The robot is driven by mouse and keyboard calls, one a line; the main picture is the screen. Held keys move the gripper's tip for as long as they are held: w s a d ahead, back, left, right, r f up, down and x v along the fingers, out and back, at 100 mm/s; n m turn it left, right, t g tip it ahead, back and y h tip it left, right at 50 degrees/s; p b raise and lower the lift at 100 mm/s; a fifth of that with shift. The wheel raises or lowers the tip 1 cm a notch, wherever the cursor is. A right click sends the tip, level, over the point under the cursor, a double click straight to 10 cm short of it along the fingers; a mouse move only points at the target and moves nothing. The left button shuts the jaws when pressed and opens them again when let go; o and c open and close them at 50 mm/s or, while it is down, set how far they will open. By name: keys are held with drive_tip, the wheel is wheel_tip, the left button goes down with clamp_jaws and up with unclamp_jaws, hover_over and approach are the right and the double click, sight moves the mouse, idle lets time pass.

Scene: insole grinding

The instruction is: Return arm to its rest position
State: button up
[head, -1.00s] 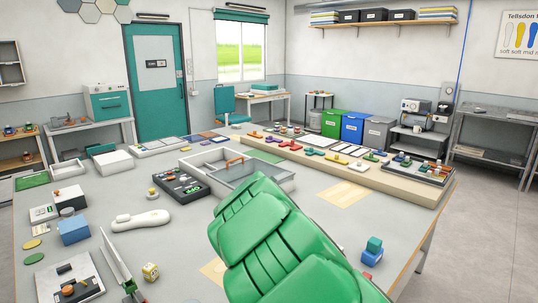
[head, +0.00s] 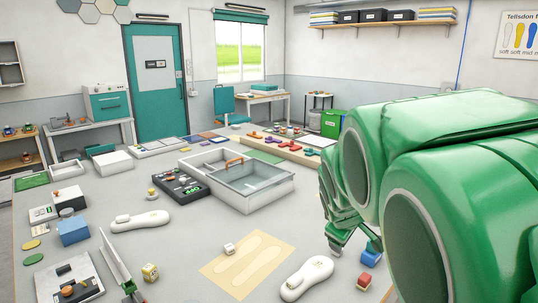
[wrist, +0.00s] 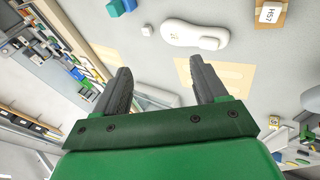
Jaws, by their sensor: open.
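My green arm (head: 450,180) fills the right side of the head view. Its end, my gripper (head: 338,240), points down over the right part of the table, partly hidden behind the arm links. In the wrist view my gripper (wrist: 160,66) shows two dark fingers spread apart with nothing between them. Below lie a white rounded insole-shaped device (head: 307,278), also in the wrist view (wrist: 192,34), and a beige mat with foot outlines (head: 247,262).
A grey tray (head: 250,193) with a clear lid and a black control box (head: 180,184) stand mid-table. Another white device (head: 140,221) lies at left. Blue and red blocks (head: 370,255) sit close to my gripper at right. Table space between mat and tray is clear.

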drive_tip(key=s+a+f+m+g+y, duration=0.1)
drive_tip(key=s+f+m+g, duration=0.1)
drive_tip(key=s, duration=0.9)
drive_tip(key=s+a+f+m+g, duration=0.1)
drive_tip(key=s+m+g, duration=0.2)
drive_tip(key=s, duration=0.8)
drive_tip(key=s+a+f+m+g+y, duration=0.1)
drive_tip(key=s+f+m+g, duration=0.1)
drive_tip(key=s, duration=0.9)
drive_tip(key=shift+s+f+m+g+y, duration=0.3)
drive_tip(key=shift+m+g, duration=0.2)
drive_tip(key=shift+m, duration=0.5)
drive_tip(key=shift+a, duration=0.1)
